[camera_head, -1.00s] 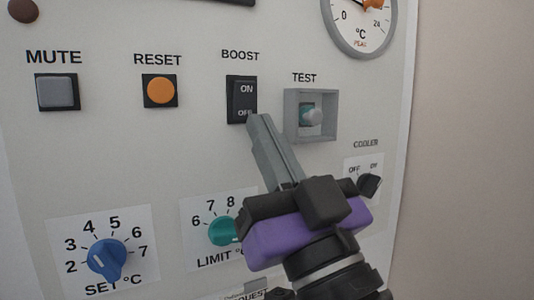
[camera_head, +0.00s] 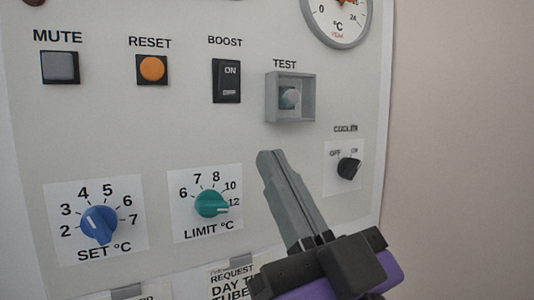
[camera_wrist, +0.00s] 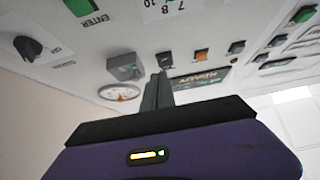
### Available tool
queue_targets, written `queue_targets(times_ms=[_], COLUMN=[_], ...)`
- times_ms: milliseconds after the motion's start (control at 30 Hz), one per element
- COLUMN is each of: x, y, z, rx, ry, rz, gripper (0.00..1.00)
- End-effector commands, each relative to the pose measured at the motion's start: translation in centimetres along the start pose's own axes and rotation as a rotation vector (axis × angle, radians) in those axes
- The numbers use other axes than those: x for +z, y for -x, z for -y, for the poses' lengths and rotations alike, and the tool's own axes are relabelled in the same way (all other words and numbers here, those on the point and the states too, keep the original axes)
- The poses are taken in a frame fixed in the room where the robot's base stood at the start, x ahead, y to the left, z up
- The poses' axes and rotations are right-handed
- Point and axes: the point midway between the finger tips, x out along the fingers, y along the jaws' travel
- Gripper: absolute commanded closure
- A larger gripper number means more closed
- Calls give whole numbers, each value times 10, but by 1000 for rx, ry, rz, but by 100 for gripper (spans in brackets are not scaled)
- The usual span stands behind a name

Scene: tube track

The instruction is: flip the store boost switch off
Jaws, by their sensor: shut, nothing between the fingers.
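The boost switch (camera_head: 226,81) is a black rocker under the label BOOST in the head view. ON shows plainly on its upper half. The OFF marking on its lower half looks flattened, as if that half is tilted inward. In the wrist view the switch (camera_wrist: 165,60) is a dark shape just beyond the fingertips. My gripper (camera_head: 270,156) is shut and empty. Its grey fingertips are below and right of the switch in the head view, apart from it. Nothing covers the switch in the head view.
The boxed TEST button (camera_head: 290,97) is right of the switch, and the orange RESET button (camera_head: 152,69) is left. The LIMIT knob (camera_head: 211,204) and COOLER knob (camera_head: 348,168) flank my fingers. Plain panel lies between the switch and my fingertips.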

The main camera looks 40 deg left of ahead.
Motion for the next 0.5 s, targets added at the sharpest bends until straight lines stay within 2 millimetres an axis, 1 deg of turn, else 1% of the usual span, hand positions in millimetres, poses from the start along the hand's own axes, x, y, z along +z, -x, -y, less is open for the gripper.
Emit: queue_targets(times_ms=[33,200,333,500], x=[6,9,10,10], y=[12,29,34,34], z=[-1,0,0,0], rx=[2,1,0,0], ry=[1,1,1,0], rz=[1,0,0,0], gripper=[100,100,100,100])
